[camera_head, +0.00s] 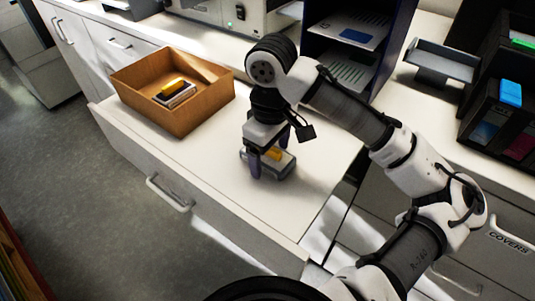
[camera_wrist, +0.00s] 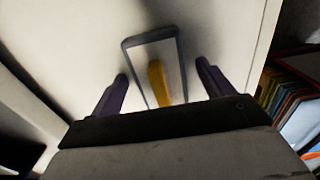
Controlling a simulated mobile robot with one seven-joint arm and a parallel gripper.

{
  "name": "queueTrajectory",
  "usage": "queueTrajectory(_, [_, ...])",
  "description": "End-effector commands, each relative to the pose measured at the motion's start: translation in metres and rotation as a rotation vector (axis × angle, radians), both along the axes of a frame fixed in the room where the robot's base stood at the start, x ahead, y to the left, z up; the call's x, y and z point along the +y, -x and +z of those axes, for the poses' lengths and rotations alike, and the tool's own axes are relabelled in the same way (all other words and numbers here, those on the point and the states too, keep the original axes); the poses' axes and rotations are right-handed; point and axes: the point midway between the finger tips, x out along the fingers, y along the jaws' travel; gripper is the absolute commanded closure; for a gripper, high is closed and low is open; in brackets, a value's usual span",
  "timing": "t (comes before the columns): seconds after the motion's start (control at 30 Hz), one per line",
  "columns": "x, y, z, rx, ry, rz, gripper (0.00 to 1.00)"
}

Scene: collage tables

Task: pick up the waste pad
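A grey rectangular pad with a yellow bar on top, which looks like the waste pad (camera_head: 283,169), lies on a white surface (camera_head: 220,170) below my gripper (camera_head: 269,158). It also shows in the wrist view (camera_wrist: 171,51), with its yellow bar (camera_wrist: 157,80) running lengthwise. My gripper (camera_wrist: 160,70) is open, its two purple fingers on either side of the pad with gaps visible between. The fingers partly hide the pad in the head view. I cannot tell how far the fingertips are above the surface.
A brown open box (camera_head: 205,113) stands left on the same surface, holding a similar item with a yellow bar (camera_head: 173,87). A dark shelf unit (camera_head: 311,42) and a grey tray (camera_head: 440,67) are behind and to the right. The surface's front left is clear.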

Motion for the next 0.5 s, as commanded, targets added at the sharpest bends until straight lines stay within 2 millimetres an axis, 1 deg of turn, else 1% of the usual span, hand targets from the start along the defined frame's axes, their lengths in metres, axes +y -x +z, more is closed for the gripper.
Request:
queueTrajectory(0.03, [-0.0001,-0.0001,0.0001,0.000,0.000,0.000,0.27])
queueTrajectory(0.07, [-0.0001,-0.0001,0.0002,0.000,0.000,0.000,0.30])
queueTrajectory(0.37, [-0.0001,-0.0001,0.0004,0.000,0.000,0.000,0.70])
queueTrajectory(0.5, [0.0000,-0.0002,0.0006,0.000,0.000,0.000,0.70])
